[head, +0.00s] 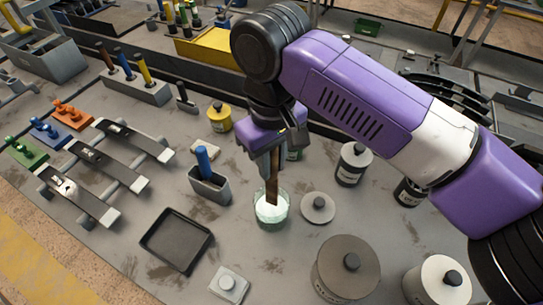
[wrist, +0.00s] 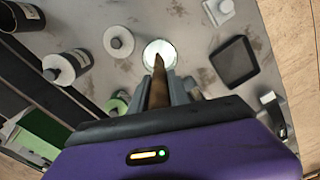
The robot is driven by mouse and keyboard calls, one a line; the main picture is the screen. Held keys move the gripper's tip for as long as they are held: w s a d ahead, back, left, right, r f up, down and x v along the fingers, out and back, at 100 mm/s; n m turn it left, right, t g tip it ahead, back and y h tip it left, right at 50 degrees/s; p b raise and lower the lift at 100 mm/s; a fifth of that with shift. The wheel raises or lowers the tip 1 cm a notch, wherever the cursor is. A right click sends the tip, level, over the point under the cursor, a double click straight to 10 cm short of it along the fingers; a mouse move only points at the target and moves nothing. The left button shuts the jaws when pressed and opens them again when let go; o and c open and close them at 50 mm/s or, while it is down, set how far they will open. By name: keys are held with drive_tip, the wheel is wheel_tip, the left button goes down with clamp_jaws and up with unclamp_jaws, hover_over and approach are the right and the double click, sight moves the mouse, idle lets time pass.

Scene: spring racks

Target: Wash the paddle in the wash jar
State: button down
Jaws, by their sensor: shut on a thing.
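My gripper (head: 270,160) points down and is shut on a dark brown paddle (head: 272,188). The paddle hangs nearly upright below the fingers. The wash jar (head: 272,213) is a small clear glass with whitish contents, standing on the grey bench. The paddle's lower end reaches inside the jar's rim in the head view; how deep it goes is hard to tell. In the wrist view the paddle (wrist: 157,92) runs between the fingers towards the jar (wrist: 161,46), its tip over the pale contents.
A grey lid (head: 318,208) lies right of the jar. A blue-handled tool stands in a grey holder (head: 210,187) to its left. A black tray (head: 177,240) lies front left.

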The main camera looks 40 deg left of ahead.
sight(272, 183)
drive_tip(key=shift+f+b, duration=0.85)
drive_tip(key=shift+f, duration=2.75)
drive_tip(key=shift+w, duration=0.1)
